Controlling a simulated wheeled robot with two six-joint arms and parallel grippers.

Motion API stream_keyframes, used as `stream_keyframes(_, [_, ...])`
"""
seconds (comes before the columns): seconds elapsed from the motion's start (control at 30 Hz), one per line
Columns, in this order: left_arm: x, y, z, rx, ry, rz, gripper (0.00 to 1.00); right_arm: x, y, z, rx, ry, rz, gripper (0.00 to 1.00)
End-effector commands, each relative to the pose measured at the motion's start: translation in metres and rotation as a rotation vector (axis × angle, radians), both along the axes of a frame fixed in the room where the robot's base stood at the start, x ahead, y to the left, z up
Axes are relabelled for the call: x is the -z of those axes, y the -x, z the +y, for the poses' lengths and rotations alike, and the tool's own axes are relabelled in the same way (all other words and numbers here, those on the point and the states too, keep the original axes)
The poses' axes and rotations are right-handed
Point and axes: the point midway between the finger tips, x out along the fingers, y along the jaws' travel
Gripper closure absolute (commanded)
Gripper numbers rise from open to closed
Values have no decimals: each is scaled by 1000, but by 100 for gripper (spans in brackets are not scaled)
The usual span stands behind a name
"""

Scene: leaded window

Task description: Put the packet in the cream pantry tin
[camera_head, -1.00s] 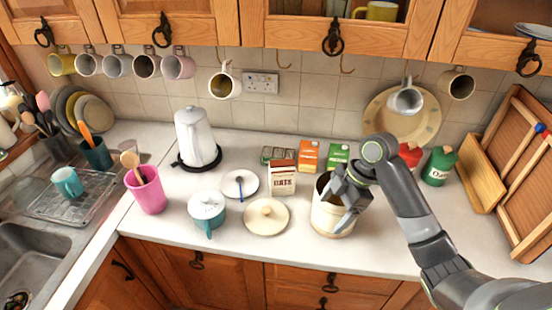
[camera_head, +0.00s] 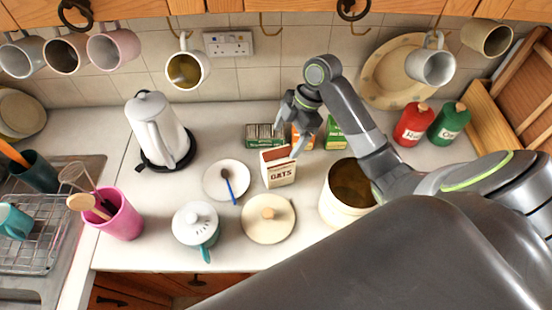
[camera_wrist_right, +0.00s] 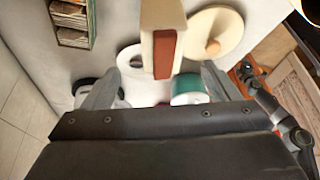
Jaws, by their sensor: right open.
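The packet (camera_head: 278,168), a cream and brown carton marked OATS, stands upright on the counter. The cream pantry tin (camera_head: 336,208) stands open to its right, partly hidden by my right arm. My right gripper (camera_head: 294,128) is open and empty, just above and behind the packet, pointing down. In the right wrist view the packet (camera_wrist_right: 162,30) shows its reddish-brown top ahead of the open jaws (camera_wrist_right: 158,85), roughly between the two fingers. I cannot tell whether a finger touches it. My left gripper is not in view.
A cream lid with a knob (camera_head: 268,228), a teal pot (camera_head: 196,222) and a saucer with a blue spoon (camera_head: 218,178) lie close to the packet. Mugs hang above.

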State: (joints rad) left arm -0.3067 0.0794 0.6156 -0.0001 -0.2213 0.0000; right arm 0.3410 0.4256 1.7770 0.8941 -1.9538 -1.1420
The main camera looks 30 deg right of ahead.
Motion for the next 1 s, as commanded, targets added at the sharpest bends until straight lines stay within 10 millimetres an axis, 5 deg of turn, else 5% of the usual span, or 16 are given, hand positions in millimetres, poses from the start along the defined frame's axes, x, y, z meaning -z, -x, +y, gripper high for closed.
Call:
stream_keyframes(0.23, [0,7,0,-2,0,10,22,29,-1,12,0,-1,1,18])
stream_keyframes(0.63, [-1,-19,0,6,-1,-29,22,73,-4,31,1,-1,1,18])
stream_keyframes(0.93, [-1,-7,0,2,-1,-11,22,78,-5,32,-1,1,-1,18])
stream_keyframes(1.0, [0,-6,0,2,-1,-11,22,78,-5,32,-1,1,-1,26])
